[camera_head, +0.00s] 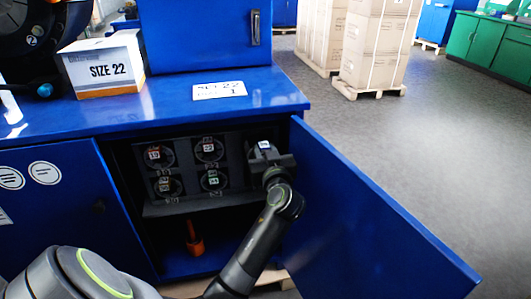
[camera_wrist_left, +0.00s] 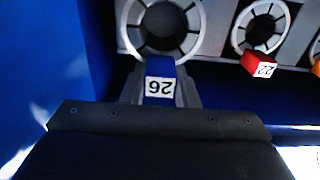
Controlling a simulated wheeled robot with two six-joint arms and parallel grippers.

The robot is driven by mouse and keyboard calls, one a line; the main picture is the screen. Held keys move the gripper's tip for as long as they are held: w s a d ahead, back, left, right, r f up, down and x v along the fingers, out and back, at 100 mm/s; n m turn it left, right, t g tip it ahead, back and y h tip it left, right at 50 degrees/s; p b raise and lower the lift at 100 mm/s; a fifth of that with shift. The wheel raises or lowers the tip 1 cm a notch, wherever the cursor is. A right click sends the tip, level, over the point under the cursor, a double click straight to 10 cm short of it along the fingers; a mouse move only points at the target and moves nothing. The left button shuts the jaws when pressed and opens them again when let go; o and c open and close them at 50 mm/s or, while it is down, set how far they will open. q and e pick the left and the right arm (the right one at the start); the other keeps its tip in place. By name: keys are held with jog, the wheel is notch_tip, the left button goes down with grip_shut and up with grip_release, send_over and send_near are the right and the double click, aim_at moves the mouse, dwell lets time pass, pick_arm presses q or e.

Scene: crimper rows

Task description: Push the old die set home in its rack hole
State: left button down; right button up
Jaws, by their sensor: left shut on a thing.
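The old die set shows in the left wrist view as a dark spoked disc with a blue tab (camera_wrist_left: 160,68) labelled 26, upside down in the picture. Its disc lies at a grey ring of the rack (camera_wrist_left: 215,40); I cannot tell how deep it sits. In the head view its pale label (camera_head: 264,146) shows at the rack's upper right. My left gripper (camera_head: 268,158) is shut on the blue tab, in front of the rack (camera_head: 184,137) inside the open cabinet. Gripper and wrist hide part of the die set and the hole. My right gripper is not in view.
Other die sets sit in the rack, including a red-tabbed 22 (camera_wrist_left: 260,66). An orange tool (camera_head: 194,240) stands below. The open blue door (camera_head: 360,220) flanks my arm on the right. A SIZE 22 box (camera_head: 104,66) and a white card (camera_head: 219,90) lie on top.

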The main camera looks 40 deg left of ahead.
aim_at(260, 139)
pick_arm(q)
jog(key=shift+r+b+x, duration=0.15)
jog(key=shift+b+x, duration=0.1)
jog(key=shift+x, duration=1.2)
jog(key=shift+r+b+x, duration=0.1)
jog(key=shift+b+x, duration=0.15)
jog(key=shift+x, duration=1.2)
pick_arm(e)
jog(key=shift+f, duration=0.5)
pick_arm(q)
jog(key=c, duration=1.1)
grip_release()
jog(key=shift+o, duration=0.3)
jog(key=shift+f, duration=0.45)
jog(key=shift+r, duration=0.2)
jog(key=v, duration=1.2)
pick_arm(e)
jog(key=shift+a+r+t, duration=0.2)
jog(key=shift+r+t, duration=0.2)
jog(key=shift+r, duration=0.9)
